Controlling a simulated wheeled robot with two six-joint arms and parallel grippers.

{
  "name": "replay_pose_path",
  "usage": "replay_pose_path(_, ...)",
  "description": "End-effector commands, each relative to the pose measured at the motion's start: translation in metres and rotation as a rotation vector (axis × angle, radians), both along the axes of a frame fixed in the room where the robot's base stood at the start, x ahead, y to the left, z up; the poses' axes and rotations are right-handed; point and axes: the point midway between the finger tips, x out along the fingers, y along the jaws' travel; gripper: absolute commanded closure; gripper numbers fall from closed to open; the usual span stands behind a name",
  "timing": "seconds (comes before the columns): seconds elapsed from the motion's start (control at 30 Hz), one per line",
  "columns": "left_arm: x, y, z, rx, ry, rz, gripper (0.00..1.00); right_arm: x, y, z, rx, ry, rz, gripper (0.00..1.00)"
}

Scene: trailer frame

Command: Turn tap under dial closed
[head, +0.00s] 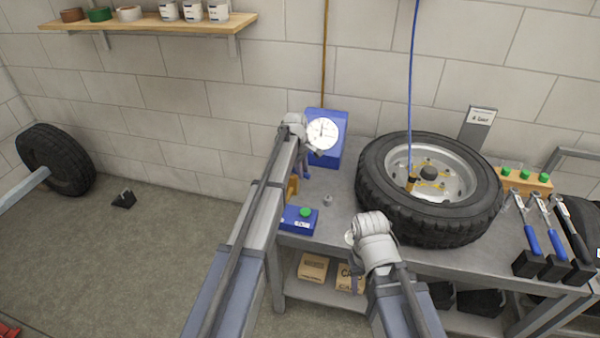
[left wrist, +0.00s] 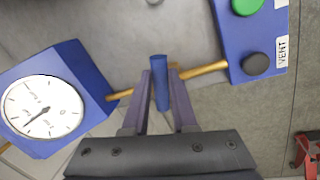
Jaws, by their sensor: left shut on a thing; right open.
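The dial (head: 323,133) is a white-faced gauge on a blue box at the back left of the bench; it also shows in the left wrist view (left wrist: 43,107). A brass pipe (left wrist: 205,69) runs from this box to a blue box marked VENT (left wrist: 245,40). The tap's blue handle (left wrist: 160,85) stands on the pipe, roughly crosswise to it in the left wrist view. My left gripper (left wrist: 161,80) is shut on the handle, one finger on each side. In the head view my left arm mostly hides the tap. My right gripper (head: 354,284) is open at the bench's front edge.
A tyre on a rim (head: 430,190) lies on the bench to the right, with a blue hose hanging to it. The VENT box has a green and a black button. Blue-handled tools (head: 532,240) are at the far right. Cardboard boxes (head: 313,267) sit on the lower shelf.

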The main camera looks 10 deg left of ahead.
Motion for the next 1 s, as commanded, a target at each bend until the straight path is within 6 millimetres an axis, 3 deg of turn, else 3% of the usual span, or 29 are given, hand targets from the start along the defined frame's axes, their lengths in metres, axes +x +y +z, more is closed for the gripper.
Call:
replay_pose_path(0.43, 0.014, -0.005, 0.000, -0.001, -0.001, 0.277, 1.00, 0.000, 0.000, 0.000, 0.000, 0.000, 0.000, 0.50)
replay_pose_path(1.0, 0.017, -0.005, 0.000, 0.000, -0.001, 0.352, 1.00, 0.000, 0.000, 0.000, 0.000, 0.000, 0.000, 0.50)
